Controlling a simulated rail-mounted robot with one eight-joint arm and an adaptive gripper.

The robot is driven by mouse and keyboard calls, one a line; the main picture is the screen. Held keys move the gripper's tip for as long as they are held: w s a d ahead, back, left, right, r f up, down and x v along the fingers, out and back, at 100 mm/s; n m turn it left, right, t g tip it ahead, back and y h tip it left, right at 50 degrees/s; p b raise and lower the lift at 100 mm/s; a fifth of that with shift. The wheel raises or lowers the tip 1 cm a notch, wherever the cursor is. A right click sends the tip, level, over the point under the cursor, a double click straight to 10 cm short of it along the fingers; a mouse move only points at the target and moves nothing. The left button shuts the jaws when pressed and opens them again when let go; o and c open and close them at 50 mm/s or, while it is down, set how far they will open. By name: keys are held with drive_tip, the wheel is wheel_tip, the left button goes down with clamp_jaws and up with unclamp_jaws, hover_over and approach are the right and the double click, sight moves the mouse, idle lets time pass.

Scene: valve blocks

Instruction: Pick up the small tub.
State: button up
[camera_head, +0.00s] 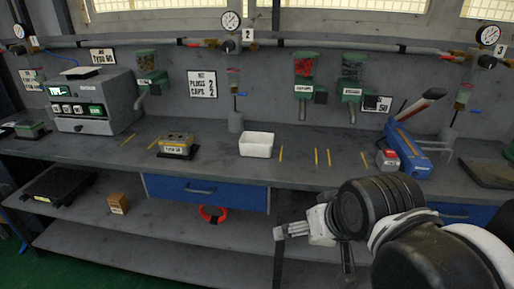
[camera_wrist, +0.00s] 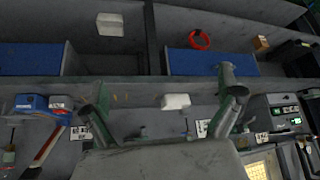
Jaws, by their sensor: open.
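A white open-topped tub (camera_head: 257,144) stands upright on the middle of the workbench. It also shows in the wrist view (camera_wrist: 175,101), between my fingers but well beyond them. A second white box-like thing (camera_wrist: 110,24) sits on the lower shelf in the wrist view; I cannot tell if it is a tub, and it does not show in the head view. My gripper (camera_head: 281,234) is in front of the bench, below the height of its top, apart from both. In the wrist view my gripper (camera_wrist: 166,80) has its fingers spread with nothing between them.
The bench (camera_head: 215,155) holds a yellow-topped block (camera_head: 177,140) left of the tub and a blue device (camera_head: 408,150) at right. Blue drawers (camera_head: 205,191) sit under its front edge. A red ring (camera_head: 212,214) and wooden block (camera_head: 118,203) lie on the lower shelf.

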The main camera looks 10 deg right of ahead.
drive_tip(key=w+r+m+g+y+p, duration=0.1)
drive_tip(key=w+r+m+p, duration=0.35)
drive_tip(key=w, duration=0.75)
drive_tip(key=w+r+m+g+y+p, duration=0.1)
drive_tip(key=w+r+m+g, duration=0.1)
drive_tip(key=w+r+m, duration=0.8)
drive_tip(key=m+g+y+p, duration=0.2)
drive_tip(key=m+p, duration=0.3)
drive_tip(key=m, duration=0.3)
hover_over(254, 146)
drive_tip(key=w+d, duration=0.3)
drive_tip(key=d, duration=0.3)
wheel_tip(254, 146, down, 11)
drive_tip(key=x, duration=0.8)
drive_tip(key=shift+s+a+p, duration=0.2)
drive_tip(key=shift+a+p, duration=0.1)
drive_tip(key=shift+p, duration=0.1)
drive_tip(key=x, duration=0.4)
drive_tip(key=shift+w+a+f+p, duration=0.1)
drive_tip(key=shift+w+f+p, duration=0.05)
drive_tip(key=shift+f+p, duration=0.15)
drive_tip(key=shift+a+f, duration=0.1)
drive_tip(key=shift+f, duration=0.05)
drive_tip(key=shift+f+b, duration=0.25)
drive_tip(key=shift+b, duration=0.2)
